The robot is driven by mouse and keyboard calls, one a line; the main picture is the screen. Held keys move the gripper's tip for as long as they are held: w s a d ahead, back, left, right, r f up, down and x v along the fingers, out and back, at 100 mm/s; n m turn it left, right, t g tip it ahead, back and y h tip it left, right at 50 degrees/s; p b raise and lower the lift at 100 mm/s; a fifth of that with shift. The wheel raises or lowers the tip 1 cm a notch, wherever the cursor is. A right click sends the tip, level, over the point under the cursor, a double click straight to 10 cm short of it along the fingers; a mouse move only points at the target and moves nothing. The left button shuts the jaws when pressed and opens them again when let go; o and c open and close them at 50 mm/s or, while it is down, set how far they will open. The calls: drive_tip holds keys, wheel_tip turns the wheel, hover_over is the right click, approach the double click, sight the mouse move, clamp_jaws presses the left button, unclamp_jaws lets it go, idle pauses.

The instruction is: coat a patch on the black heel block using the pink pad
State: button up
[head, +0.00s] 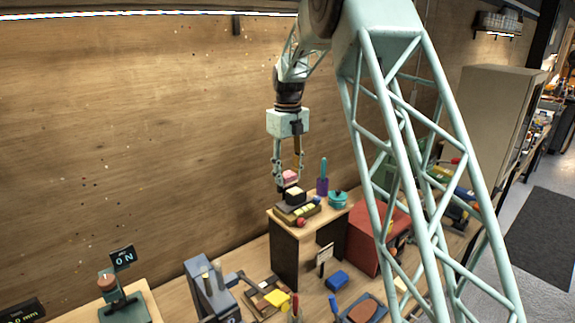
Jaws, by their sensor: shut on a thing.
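My gripper (288,181) is shut on the pink pad (290,176), a small pink block, above the small raised stand near the middle of the view. A small black block (295,197) with a pale top sits just below the pad on the stand; it looks like the heel block. The pad is close above it, and I cannot tell whether they touch. The picture is too small to show any coating on the block.
On the stand (286,258), a tray with yellow pieces, a red ball (301,222), a purple holder (322,187) and a teal pot (337,199) stand close by. A red box (365,245) is to the right. Tools crowd the lower bench.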

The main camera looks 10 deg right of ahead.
drive_tip(key=shift+r+p, duration=0.55)
drive_tip(key=shift+r, duration=0.95)
